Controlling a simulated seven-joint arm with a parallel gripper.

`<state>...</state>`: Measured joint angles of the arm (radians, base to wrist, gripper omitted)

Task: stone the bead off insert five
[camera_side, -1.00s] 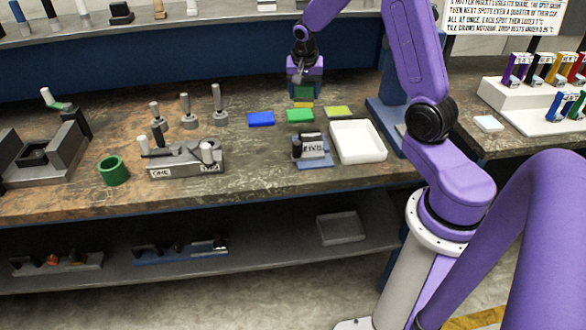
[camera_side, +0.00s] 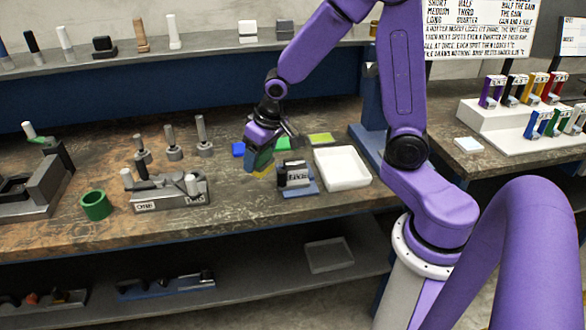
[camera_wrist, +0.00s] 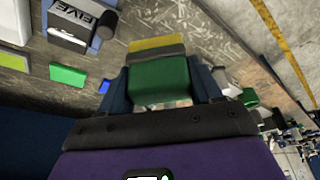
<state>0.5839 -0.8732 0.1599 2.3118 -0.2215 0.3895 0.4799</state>
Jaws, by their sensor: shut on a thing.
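Insert five (camera_side: 296,174) is a grey block with a label reading FIVE, seated on a blue base to the left of the white tray. It also shows at the top left of the wrist view (camera_wrist: 82,20). My gripper (camera_side: 257,157) is shut on a green-backed stone (camera_wrist: 160,82) with a grey layer and a yellow end. In the side view the stone's yellow end (camera_side: 263,171) points down, just left of insert five and apart from it in the picture. I cannot make out the bead.
The white tray (camera_side: 342,168) stands right of insert five. Blue (camera_side: 238,149), green (camera_side: 283,143) and yellow-green (camera_side: 320,138) pads lie behind.

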